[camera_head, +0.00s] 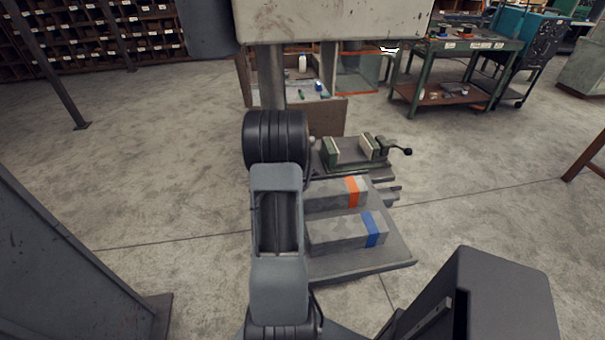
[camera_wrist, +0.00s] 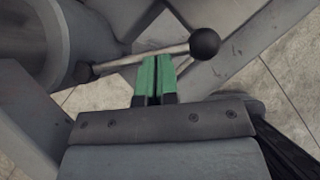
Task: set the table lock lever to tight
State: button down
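The lock lever (camera_wrist: 176,50) is a thin metal rod with a black ball knob (camera_wrist: 205,44) at its right end in the wrist view. Its left end meets a small dark pivot (camera_wrist: 83,72) beside a large round grey column (camera_wrist: 50,35). My gripper (camera_wrist: 154,62) has green fingertips close together with only a thin dark line between them. The tips lie at the rod's middle, left of the knob. The rod runs across both fingers, not between them; I cannot tell whether they touch. In the head view my arm hides the lever and my gripper.
A green vise (camera_head: 350,153) stands beyond two grey blocks, one with an orange band (camera_head: 325,195) and one with a blue band (camera_head: 345,233), on a grey plate (camera_head: 385,262). A machine head (camera_head: 335,18) overhangs at the top. Open floor lies to the left.

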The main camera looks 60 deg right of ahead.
jog(key=p+v, duration=0.3)
jog(key=v, duration=1)
jog(key=shift+a+r+p, duration=0.25)
jog(key=shift+r+p, duration=0.05)
jog(key=shift+p, duration=0.05)
jog(key=shift+s, duration=0.1)
jog(key=w+a+r+m+t+y, duration=0.1)
jog(key=w+a+r+m, duration=0.3)
jog(key=a, duration=0.5)
jog(key=w+a+r+m+t, duration=0.1)
jog(key=w+a+r+m, duration=0.3)
jog(key=a, duration=0.4)
jog(key=s+a+r+m+t+y, duration=0.1)
jog(key=a+m, duration=0.4)
jog(key=a, duration=0.7)
jog(key=s+a+m+y, duration=0.3)
jog(key=a+m+y, duration=0.2)
jog(key=a, duration=0.7)
jog(key=shift+r+t+y, duration=0.4)
